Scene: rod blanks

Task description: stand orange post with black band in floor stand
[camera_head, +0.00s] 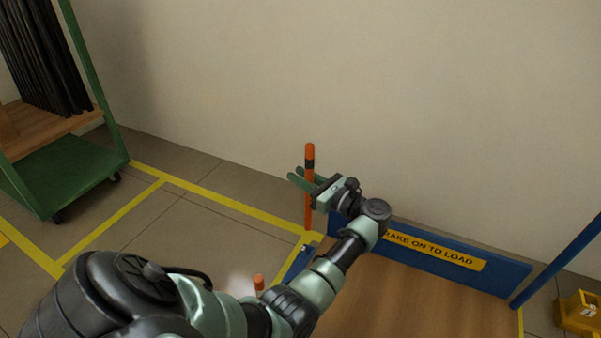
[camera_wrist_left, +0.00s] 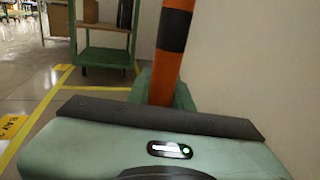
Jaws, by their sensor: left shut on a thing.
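The orange post with a black band (camera_head: 308,210) is held close to upright in the head view, near the pale wall. Its band is near the top, above the jaws. My left gripper (camera_head: 302,181) is shut around it below the band. In the left wrist view the post (camera_wrist_left: 172,45) rises between the green fingertips (camera_wrist_left: 165,92), leaning a little to the right. Its lower end is in front of the floor near a yellow line, and I cannot tell whether it touches anything. I cannot make out the floor stand. My right gripper is not in view.
A blue-edged wooden cart (camera_head: 430,290) with a yellow label fills the lower right. Another orange rod end (camera_head: 258,282) shows beside my left arm. A green rack cart (camera_head: 65,180) stands at left. Yellow-lined floor (camera_head: 205,220) between is open. A yellow object (camera_head: 578,315) is at far right.

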